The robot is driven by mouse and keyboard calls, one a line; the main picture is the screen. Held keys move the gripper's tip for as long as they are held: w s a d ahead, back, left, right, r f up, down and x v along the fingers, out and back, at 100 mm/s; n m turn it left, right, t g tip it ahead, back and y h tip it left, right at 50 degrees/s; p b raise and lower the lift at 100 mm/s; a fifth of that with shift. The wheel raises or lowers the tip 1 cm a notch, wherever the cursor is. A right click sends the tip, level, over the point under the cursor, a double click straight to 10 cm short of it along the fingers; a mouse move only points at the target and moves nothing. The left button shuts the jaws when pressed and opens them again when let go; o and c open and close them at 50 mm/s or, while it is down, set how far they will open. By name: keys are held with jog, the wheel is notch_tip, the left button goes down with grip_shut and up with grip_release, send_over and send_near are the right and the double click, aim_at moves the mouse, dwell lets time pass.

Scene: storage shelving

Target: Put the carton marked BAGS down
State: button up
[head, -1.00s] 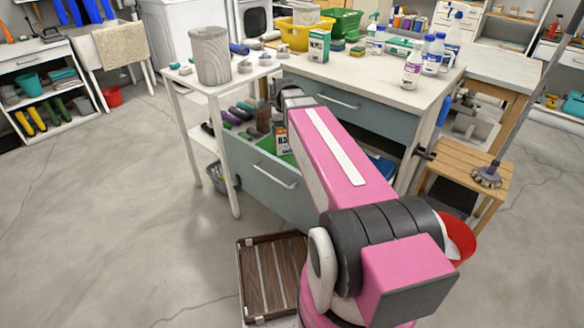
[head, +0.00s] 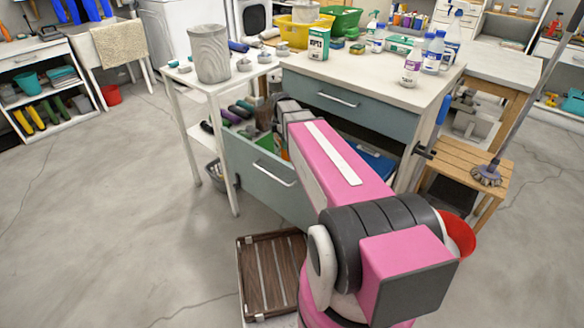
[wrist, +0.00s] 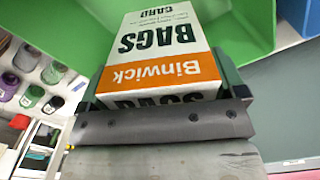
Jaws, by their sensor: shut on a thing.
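The carton marked BAGS (wrist: 160,45) is a white box with an orange Binwick band. It fills the middle of the wrist view, its lettering upside down there. My gripper (wrist: 162,88) is shut on it, one finger at each side. Green walls of a bin (wrist: 245,22) show beyond and beside the carton. In the head view the green bin (head: 266,142) sits in the open drawer (head: 262,172). My arm hides most of the carton and the fingers there. I cannot tell whether the carton's far end touches the bin floor.
Several dark and coloured bottles (head: 240,110) stand left of the green bin. A white side table (head: 222,82) with a grey vase stands left of the drawer. The worktop (head: 375,85) above holds bottles and tubs. A brown slatted crate (head: 270,272) lies on the floor.

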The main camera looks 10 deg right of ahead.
aim_at(282, 157)
jog(key=n, duration=0.1)
jog(key=w+n, duration=0.1)
jog(key=n, duration=0.1)
jog(key=f+n, duration=0.1)
jog(key=n, duration=0.1)
jog(key=shift+w, duration=0.2)
jog(key=shift+f, duration=4.9)
jog(key=shift+f, duration=0.15)
jog(key=o, duration=0.7)
notch_tip(282, 157, up, 12)
jog(key=shift+r, duration=0.2)
